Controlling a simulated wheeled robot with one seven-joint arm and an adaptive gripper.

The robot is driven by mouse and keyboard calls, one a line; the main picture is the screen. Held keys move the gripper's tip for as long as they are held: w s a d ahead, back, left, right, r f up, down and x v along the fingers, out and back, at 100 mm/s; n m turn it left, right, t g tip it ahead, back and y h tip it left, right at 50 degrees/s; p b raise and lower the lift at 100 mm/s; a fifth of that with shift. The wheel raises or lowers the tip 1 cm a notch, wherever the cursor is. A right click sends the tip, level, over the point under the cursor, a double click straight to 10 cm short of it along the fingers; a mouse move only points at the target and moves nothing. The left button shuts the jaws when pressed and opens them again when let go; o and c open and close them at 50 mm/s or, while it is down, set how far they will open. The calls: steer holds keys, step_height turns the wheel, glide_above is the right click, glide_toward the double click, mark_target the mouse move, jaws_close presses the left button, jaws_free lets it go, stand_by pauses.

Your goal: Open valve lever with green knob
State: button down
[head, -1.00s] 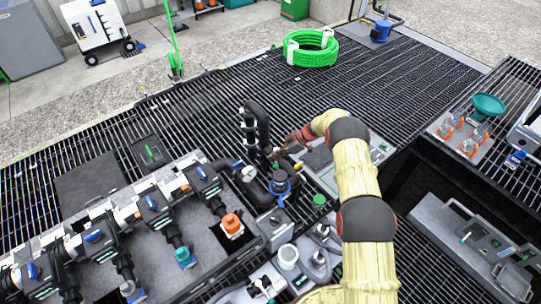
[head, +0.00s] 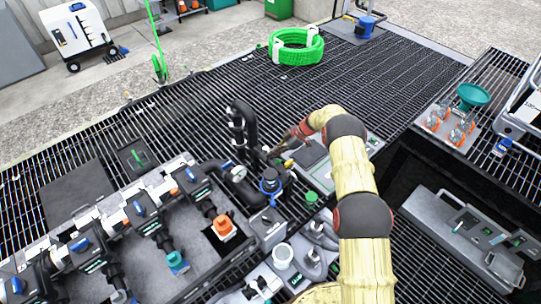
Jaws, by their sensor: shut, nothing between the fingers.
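My gripper (head: 278,150) is small and dark at the end of my yellow-sleeved arm. It reaches left toward the black pipework (head: 238,130) and looks shut and empty. It is close to the pipes, but I cannot tell if it touches them. No lever with a green knob can be singled out with certainty. A short green handle (head: 138,158) stands on a dark plate at the left, well away from my gripper. A round green cap (head: 311,197) sits below and right of my gripper. Small fittings around the fingertips are too small to make out.
A manifold with blue-handled valves (head: 138,208) and an orange cap (head: 224,228) fills the lower left. A blue-topped fitting (head: 270,182) stands below my gripper. A grey panel with levers (head: 460,225) is at the lower right. Open grating (head: 390,70) lies behind.

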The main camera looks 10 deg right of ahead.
stand_by(0.6)
steer(key=v, duration=1.2)
steer(key=shift+w, duration=0.1)
